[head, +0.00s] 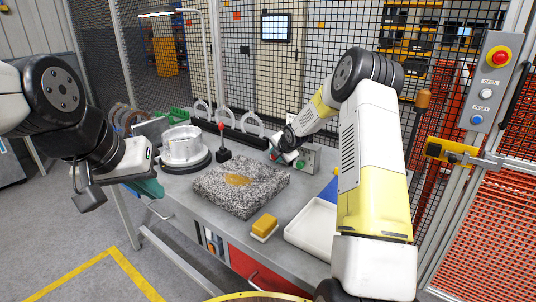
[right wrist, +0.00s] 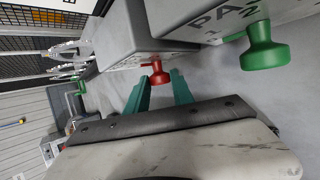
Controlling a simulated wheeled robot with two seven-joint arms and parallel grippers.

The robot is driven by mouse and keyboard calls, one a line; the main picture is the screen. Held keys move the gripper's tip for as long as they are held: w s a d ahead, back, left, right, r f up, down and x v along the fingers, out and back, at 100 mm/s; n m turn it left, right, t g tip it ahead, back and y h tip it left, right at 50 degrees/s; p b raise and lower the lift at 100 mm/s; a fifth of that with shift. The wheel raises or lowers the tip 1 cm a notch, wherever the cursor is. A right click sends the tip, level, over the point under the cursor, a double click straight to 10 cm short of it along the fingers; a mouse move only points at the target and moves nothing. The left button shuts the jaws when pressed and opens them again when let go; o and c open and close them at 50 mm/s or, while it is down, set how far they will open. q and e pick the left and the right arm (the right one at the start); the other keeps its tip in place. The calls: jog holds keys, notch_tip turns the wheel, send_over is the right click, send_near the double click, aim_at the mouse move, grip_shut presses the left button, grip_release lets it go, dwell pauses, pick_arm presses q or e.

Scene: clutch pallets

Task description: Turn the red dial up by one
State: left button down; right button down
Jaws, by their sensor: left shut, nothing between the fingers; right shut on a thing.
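The red dial (right wrist: 157,72) is a small red knob on the face of a grey box (right wrist: 185,18) in the right wrist view. My right gripper (right wrist: 160,84) has its teal fingers on either side of the knob and is shut on it. My left gripper (head: 148,188) is shut and empty at the table's left edge.
A granite slab (head: 240,200), a white metal housing (head: 181,147), a small red-topped lever (head: 222,143) and a yellow sponge (head: 264,225) are on the table. A white tray (head: 310,244) lies at the right. Wire mesh stands behind. The button panel (head: 490,85) hangs at right.

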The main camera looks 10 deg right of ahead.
jog(key=shift+y, duration=0.3)
jog(key=shift+t, duration=0.3)
jog(key=c, duration=1.1)
grip_release()
jog(key=v, duration=0.7)
jog(key=shift+s+r, duration=0.2)
jog(key=shift+s, duration=0.1)
